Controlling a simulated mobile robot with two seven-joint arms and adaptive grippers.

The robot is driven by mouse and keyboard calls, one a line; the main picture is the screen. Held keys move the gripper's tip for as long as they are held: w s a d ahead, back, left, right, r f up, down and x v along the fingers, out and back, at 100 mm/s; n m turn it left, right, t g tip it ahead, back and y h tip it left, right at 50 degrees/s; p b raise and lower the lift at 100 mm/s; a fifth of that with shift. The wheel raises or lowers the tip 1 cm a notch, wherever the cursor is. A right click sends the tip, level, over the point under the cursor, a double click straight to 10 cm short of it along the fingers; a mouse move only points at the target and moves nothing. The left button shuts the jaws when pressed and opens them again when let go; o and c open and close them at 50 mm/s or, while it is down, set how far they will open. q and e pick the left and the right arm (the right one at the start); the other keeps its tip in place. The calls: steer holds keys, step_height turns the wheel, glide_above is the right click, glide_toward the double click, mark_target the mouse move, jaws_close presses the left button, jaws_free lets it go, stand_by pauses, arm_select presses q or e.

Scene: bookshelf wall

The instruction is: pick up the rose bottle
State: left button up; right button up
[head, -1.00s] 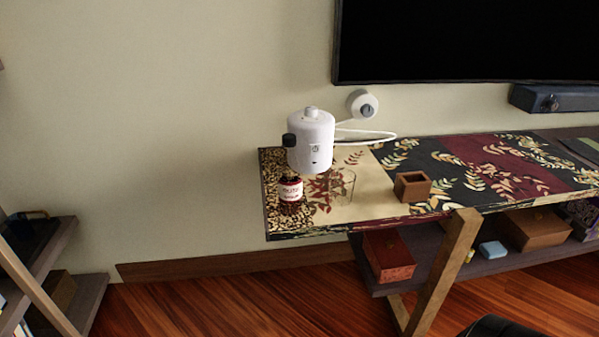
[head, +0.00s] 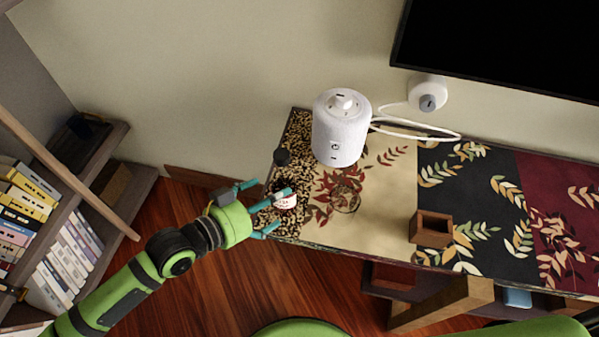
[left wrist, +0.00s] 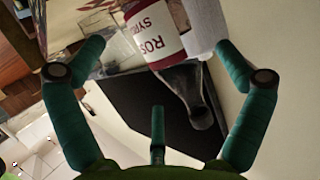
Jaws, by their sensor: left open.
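The rose bottle (head: 284,202) stands near the left end of the patterned console top, partly covered by a finger of my left gripper in the head view. It has a red and white label and dark glass. In the left wrist view the rose bottle (left wrist: 155,32) shows its "ROSE SYRUP" label and dark neck between the spread fingers. My left gripper (head: 265,208) is open at the console's left end, close to the bottle; contact cannot be told. Its fingers (left wrist: 158,55) are apart. My right gripper is not in view.
A white cylindrical device (head: 341,130) stands close behind the bottle, with a cable to a wall fitting (head: 428,94). A clear glass (head: 344,197) is just right of the bottle. A small wooden box (head: 431,229) is farther right. A bookshelf (head: 60,215) stands at left.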

arm_select(q)
steer(key=x, duration=0.5)
steer(key=shift+w+d+f, duration=0.1)
steer(key=shift+d+f, duration=0.05)
steer(key=shift+f, duration=0.3)
steer(key=shift+r, duration=0.1)
steer(key=c, duration=1.4)
